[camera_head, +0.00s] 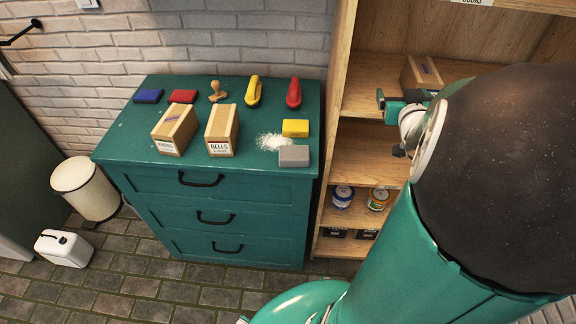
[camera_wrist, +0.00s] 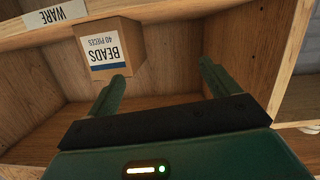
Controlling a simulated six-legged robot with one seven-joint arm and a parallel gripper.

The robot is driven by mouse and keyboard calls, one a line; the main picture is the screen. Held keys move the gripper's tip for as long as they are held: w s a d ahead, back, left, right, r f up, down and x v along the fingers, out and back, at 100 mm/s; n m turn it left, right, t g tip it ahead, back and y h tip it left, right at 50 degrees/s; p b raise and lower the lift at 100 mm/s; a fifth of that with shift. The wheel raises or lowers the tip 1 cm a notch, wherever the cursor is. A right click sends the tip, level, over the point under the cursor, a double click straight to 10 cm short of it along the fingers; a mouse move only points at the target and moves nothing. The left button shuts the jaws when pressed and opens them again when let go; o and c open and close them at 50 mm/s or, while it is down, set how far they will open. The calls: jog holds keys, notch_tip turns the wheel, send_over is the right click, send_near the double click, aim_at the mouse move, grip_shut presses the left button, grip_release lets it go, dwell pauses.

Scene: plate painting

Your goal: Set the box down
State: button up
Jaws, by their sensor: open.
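A cardboard box (camera_wrist: 112,52) with a white and blue BEADS label shows upside down in the wrist view. It rests on a shelf board, its label facing out, and a box on the shelf also shows in the head view (camera_head: 422,72). My gripper (camera_wrist: 162,78) is open and empty. In the wrist view its left finger overlaps the box's lower edge in the picture, while its right finger is clear of the box. I cannot tell whether a finger touches it. In the head view my gripper is at the shelf front, partly hidden by my arm.
The wooden shelf unit (camera_head: 345,75) has an upright side and a WARE label (camera_wrist: 55,13). Paint cans (camera_head: 342,196) stand lower down. The teal drawer cabinet (camera_head: 135,150) to the left holds two boxes (camera_head: 221,130), staplers, a stamp, sponges and white powder (camera_head: 272,142).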

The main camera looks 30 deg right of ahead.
jog(key=w+a+r+n+g+y, duration=0.1)
jog(key=w+a+r+g+y, duration=0.1)
jog(key=a, duration=1)
jog(key=s+a+n+g+y, duration=0.2)
jog(key=s+a, duration=0.4)
jog(key=a, duration=0.6)
jog(key=s+a+n+g+y, duration=0.2)
jog(key=s+a+g+y, duration=0.1)
jog(key=a, duration=0.9)
jog(key=s+y, duration=0.1)
jog(key=s, duration=0.1)
jog(key=shift+s+f, duration=0.35)
jog(key=shift+f, duration=0.05)
jog(key=shift+a, duration=0.1)
